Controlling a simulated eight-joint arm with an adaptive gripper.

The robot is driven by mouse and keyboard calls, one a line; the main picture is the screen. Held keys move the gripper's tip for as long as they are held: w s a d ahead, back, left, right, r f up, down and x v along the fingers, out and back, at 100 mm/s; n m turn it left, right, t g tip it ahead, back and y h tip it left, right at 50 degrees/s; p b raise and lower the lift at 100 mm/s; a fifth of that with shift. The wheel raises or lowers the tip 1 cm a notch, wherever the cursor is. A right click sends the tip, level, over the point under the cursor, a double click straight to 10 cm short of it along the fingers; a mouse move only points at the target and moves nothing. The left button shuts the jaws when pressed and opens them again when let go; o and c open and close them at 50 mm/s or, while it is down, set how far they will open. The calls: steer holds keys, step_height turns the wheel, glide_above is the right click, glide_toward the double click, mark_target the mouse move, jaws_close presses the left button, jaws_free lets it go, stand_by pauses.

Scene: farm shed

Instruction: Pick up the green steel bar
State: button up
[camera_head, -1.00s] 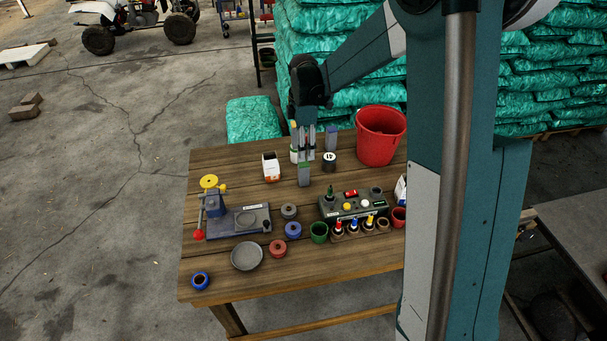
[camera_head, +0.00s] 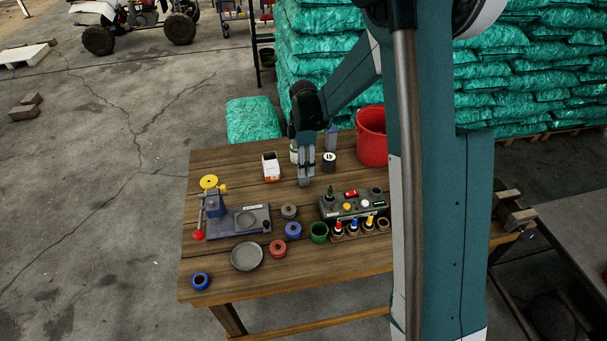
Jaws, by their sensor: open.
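A small dark green upright piece (camera_head: 330,191) stands at the back left of the dark control box (camera_head: 350,206) on the wooden table; it is too small to tell if it is the green steel bar. A green cup (camera_head: 318,232) stands in front of the box's left end. No other clear green bar shows on the table. My gripper (camera_head: 305,183) points down, open, behind and a little left of the green upright piece, apart from it. Its fingers appear close above the tabletop, but the exact gap and whatever lies behind them cannot be seen.
A white-and-orange carton (camera_head: 271,167), a dark jar (camera_head: 329,161) and a red bucket (camera_head: 371,137) stand near my gripper. A holder with colored pieces (camera_head: 352,234) sits right of the green cup. A press-like device (camera_head: 214,207) and grey dish (camera_head: 247,256) are at left. The table's front middle is clear.

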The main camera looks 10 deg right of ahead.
steer(key=shift+f, duration=0.9)
steer(key=shift+w+f+p, duration=0.1)
steer(key=shift+f+p, duration=0.2)
steer(key=shift+f, duration=2.3)
steer(key=shift+c, duration=0.5)
steer(key=c, duration=1)
